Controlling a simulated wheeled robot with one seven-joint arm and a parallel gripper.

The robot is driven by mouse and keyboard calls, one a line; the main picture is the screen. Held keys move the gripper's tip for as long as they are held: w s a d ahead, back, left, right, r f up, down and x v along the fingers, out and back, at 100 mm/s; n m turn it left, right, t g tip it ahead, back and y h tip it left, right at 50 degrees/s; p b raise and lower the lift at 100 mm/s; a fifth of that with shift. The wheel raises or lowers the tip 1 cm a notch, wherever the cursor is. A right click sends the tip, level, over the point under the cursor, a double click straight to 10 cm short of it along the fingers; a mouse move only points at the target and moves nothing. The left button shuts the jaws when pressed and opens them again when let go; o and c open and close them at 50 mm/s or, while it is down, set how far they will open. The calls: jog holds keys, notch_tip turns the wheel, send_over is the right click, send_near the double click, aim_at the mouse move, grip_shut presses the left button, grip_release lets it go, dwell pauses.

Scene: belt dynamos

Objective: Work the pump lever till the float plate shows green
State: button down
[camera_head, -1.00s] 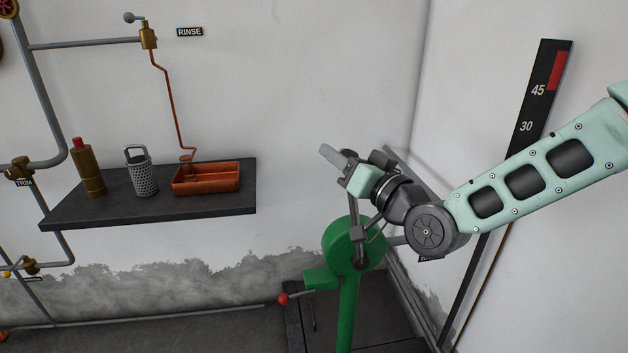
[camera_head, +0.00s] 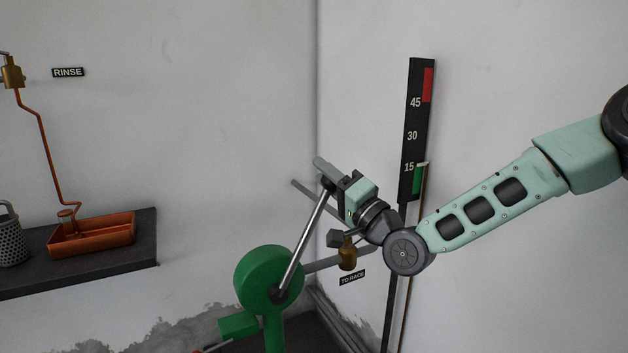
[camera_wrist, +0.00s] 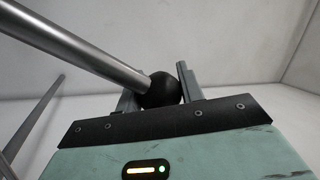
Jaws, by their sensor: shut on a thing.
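The green pump (camera_head: 262,280) stands below my gripper. Its grey lever (camera_head: 302,238) rises from the hub and leans to the right. My gripper (camera_head: 328,174) is shut on the lever's top end; the wrist view shows the black ball knob (camera_wrist: 162,90) between the fingers, with the lever rod (camera_wrist: 85,48) running to the upper left. The black gauge board (camera_head: 411,122) on the right wall reads 15, 30 and 45, with a red band at the top and a green band (camera_head: 418,180) low down. A small pale pointer (camera_head: 423,164) sits near the 15 mark, at the green band's top.
A dark shelf (camera_head: 150,240) at left carries an orange tray (camera_head: 95,238) and a perforated metal cup (camera_head: 11,242). A pipe with a brass fitting (camera_head: 347,256) runs behind my wrist, above a "TO RACE" label (camera_head: 352,278).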

jog(key=shift+w+d+f, duration=0.15)
jog(key=shift+d+f, duration=0.05)
jog(key=shift+d, duration=0.05)
jog(key=c, duration=0.9)
grip_release()
jog(key=shift+r, duration=0.25)
notch_tip(320, 180, up, 10)
jog(key=shift+f, duration=0.2)
